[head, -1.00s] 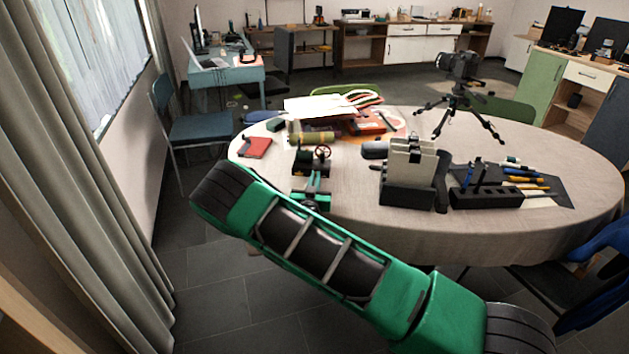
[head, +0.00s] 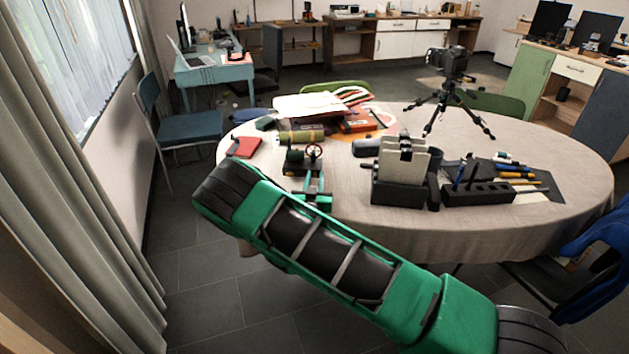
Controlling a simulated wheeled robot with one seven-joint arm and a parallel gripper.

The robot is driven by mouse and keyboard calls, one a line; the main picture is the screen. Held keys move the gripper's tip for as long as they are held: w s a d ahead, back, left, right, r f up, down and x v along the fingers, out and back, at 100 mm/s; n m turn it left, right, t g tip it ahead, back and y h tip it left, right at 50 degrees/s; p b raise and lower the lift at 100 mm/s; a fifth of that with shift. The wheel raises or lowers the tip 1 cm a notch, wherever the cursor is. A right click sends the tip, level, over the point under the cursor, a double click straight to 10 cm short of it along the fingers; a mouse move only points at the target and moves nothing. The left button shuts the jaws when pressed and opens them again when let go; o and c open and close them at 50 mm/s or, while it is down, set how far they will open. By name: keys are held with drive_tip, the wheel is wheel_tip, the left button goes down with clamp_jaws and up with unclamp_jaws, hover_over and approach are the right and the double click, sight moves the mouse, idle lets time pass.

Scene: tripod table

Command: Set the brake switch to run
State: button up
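My green forearm hides part of the near side, and the finger opening is too small to read.
The oval table (head: 480,222) has a grey cloth. A black rack with pale plates (head: 402,165) stands right of the device, with a pen holder (head: 478,192) beyond. A red notebook (head: 244,147) lies left. A camera tripod (head: 445,100) stands behind. Bare cloth separates device and rack.

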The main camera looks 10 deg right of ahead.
drive_tip(key=shift+s+a, duration=0.1)
drive_tip(key=shift+a, duration=0.05)
drive_tip(key=v, duration=1)
drive_tip(key=shift+s, duration=0.25)
